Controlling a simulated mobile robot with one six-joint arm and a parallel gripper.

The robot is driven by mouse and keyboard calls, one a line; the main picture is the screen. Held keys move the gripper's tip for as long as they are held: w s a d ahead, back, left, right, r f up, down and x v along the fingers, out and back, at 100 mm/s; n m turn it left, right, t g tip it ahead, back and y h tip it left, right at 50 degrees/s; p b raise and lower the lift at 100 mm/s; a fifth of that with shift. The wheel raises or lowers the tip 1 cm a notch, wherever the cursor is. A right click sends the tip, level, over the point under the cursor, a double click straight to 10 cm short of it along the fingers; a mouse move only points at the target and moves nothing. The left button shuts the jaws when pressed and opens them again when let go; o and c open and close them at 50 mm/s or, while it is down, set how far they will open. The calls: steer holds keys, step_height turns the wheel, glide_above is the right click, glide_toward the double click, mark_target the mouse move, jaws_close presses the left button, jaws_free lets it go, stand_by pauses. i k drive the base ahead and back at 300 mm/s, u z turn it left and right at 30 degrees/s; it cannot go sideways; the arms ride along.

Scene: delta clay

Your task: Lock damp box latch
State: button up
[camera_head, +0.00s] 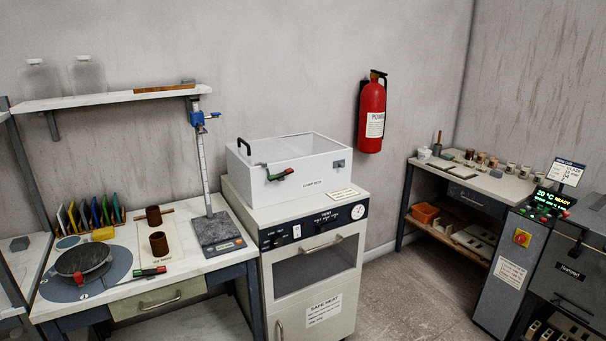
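The damp box (300,186) is a white box with a clear top, standing on a white cabinet in the middle of the view. A small grey fitting (338,163) is at the right of the front face. A black handle (243,146) stands at the box's left end. My gripper is not in view.
The cabinet (309,257) has a dial and switches. A left bench holds a turntable (83,261), two brown cylinders and a height gauge (205,190). A fire extinguisher (372,114) hangs on the wall. Floor (405,295) is clear between the cabinet and the grey machine (515,265).

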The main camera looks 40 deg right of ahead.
mark_target(289, 172)
steer(key=z, duration=0.9)
steer(key=k, duration=0.95)
steer(key=i, duration=0.85)
